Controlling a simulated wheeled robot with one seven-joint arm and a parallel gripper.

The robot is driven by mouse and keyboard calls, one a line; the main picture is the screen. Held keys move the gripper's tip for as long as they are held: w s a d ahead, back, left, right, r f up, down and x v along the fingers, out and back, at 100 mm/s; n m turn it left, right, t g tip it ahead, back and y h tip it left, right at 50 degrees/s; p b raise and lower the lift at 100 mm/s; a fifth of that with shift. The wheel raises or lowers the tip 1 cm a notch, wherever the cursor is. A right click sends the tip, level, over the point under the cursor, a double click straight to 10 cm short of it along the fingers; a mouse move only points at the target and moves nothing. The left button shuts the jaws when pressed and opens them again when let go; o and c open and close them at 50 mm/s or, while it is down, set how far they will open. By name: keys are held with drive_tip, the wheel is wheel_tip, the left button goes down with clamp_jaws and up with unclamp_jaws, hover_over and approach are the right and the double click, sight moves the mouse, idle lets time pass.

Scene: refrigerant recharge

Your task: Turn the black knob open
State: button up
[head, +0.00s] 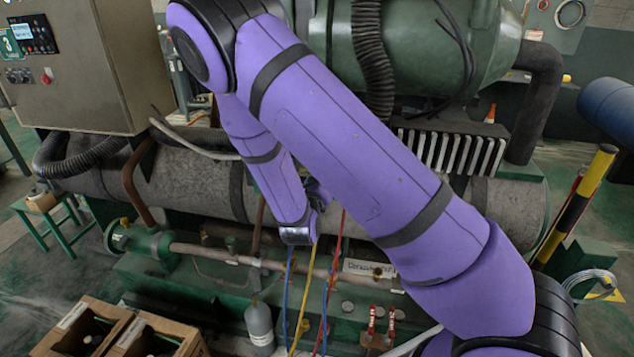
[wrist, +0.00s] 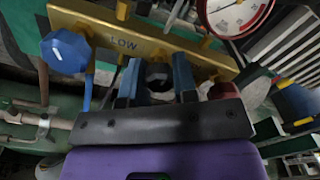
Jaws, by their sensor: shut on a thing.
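In the wrist view, the black knob (wrist: 157,73) sits below the gold manifold bar (wrist: 190,52), which is marked "LOW". My gripper (wrist: 155,82) has one blue finger on each side of the knob and is shut on it. A blue knob (wrist: 66,52) with a white mark is left of my gripper, and a dark red knob (wrist: 222,90) is just to its right. In the head view, my purple arm hides the manifold, the black knob and my fingertips. I cannot tell how far the knob is turned.
A white-faced gauge (wrist: 236,12) is above the bar. In the head view, blue, yellow (head: 300,305) and red hoses hang below my wrist. A grey cylinder (head: 260,325) stands below. Cardboard boxes (head: 150,335) are at lower left, and a yellow-black post (head: 580,200) is at right.

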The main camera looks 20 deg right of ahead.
drive_tip(key=shift+n, duration=1.6)
drive_tip(key=o, duration=0.9)
drive_tip(key=shift+o, duration=0.2)
drive_tip(key=v, duration=1.1)
